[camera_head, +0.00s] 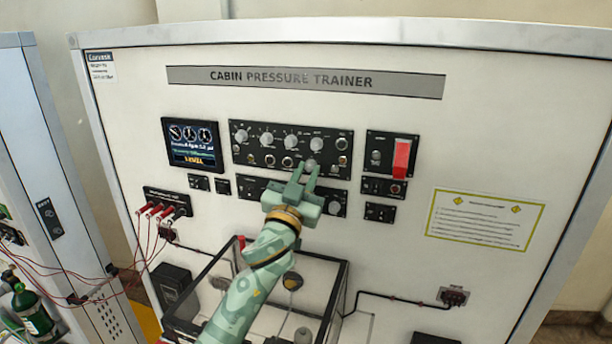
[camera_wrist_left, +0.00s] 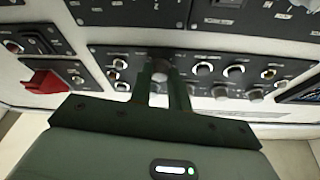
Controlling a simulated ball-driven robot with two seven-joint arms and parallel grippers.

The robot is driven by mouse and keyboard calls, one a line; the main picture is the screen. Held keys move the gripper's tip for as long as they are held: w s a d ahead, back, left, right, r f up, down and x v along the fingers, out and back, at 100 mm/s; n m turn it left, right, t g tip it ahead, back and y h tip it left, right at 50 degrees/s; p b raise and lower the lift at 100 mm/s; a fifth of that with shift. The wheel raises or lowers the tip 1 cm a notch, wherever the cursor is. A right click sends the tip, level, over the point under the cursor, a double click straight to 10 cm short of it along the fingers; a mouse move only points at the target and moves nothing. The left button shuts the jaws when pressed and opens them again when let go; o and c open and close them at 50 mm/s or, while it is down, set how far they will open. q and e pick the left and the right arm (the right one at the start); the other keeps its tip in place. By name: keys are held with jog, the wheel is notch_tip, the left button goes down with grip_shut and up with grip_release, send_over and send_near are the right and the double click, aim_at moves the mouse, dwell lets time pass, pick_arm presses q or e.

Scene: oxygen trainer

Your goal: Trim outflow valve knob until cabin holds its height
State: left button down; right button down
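The dark control panel (camera_head: 262,133) carries several grey knobs in the middle of the white trainer. My left gripper (camera_head: 306,171) is at its lower edge, right of centre. In the left wrist view, which shows the panel upside down, the two fingers (camera_wrist_left: 160,84) stand on either side of a grey knob (camera_wrist_left: 160,68), and it fills the narrow gap between the tips. Its label is too small or hidden to read, so I cannot tell if it is the outflow valve knob. The display (camera_head: 194,145) shows gauges and the yellow word LEVEL. My right gripper is not in view.
A red guarded switch (camera_head: 401,158) is right of the panel. A second knob panel (camera_head: 259,187) lies just below, partly behind my gripper. A clear box with a dark frame (camera_head: 335,300) is under my left arm. Red leads (camera_head: 154,212) hang at left.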

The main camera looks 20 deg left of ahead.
pick_arm(q)
jog(key=m+h, duration=0.1)
jog(key=m, duration=0.1)
jog(key=m+h, duration=0.1)
jog(key=m, duration=0.1)
jog(key=shift+a+m+g, duration=0.2)
jog(key=shift+m+g, duration=0.1)
jog(key=m+g+h, duration=0.1)
jog(key=m, duration=0.2)
jog(key=shift+m+h, duration=0.3)
jog(key=c, duration=1.3)
grip_release()
jog(key=shift+r, duration=0.1)
jog(key=shift+s, duration=0.1)
